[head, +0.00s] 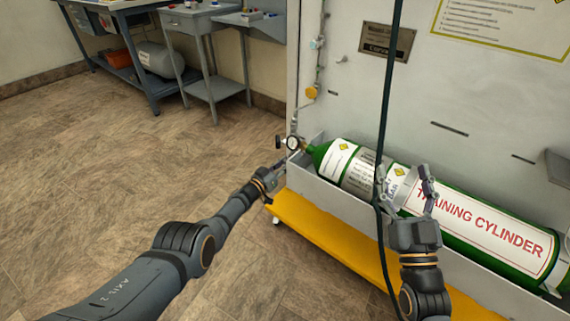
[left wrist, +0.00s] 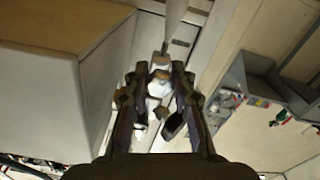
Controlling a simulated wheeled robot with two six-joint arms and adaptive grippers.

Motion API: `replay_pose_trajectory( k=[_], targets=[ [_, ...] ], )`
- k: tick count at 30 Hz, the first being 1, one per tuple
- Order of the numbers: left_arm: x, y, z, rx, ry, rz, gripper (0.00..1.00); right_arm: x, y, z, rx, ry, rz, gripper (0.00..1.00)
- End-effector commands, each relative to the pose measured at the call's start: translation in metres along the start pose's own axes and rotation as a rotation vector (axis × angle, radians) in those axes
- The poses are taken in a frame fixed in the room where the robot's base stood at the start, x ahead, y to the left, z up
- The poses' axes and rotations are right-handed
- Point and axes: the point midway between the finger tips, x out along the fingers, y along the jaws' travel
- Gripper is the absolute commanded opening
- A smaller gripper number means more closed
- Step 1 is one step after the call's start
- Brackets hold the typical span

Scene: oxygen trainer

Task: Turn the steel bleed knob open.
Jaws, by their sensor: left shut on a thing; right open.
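The green training cylinder (head: 470,225) lies in a grey trough, its neck toward the left. A round gauge (head: 292,142) sits by its neck. My left gripper (head: 279,170) is just below and left of the gauge. In the left wrist view my left gripper (left wrist: 159,85) is shut on a small pale metal piece (left wrist: 159,89), which looks like the steel bleed knob. The fingers partly hide it, so its turn angle cannot be read. My right gripper (head: 408,182) is open and empty in front of the cylinder's label.
A black hose (head: 386,90) hangs down past my right gripper. A yellow step (head: 335,240) runs along the trough's front. Floor (head: 130,180) at left is clear; a workbench (head: 125,55) stands behind.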

Motion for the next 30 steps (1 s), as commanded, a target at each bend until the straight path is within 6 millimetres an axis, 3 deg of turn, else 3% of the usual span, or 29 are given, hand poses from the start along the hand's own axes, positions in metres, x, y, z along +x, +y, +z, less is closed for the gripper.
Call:
replay_pose_trajectory(
  k=[15, 30],
  targets=[
    [-0.0008, 0.0004, 0.0020, -0.402, -0.003, -0.002, 0.00, -0.0027, 0.0000, 0.0053, 0.001, -0.014, 0.001, 0.70],
    [-0.0008, 0.0008, 0.0018, -0.528, -0.003, -0.002, 0.00, 0.0012, 0.0001, -0.0021, 0.000, 0.008, 0.000, 0.70]
  ],
)
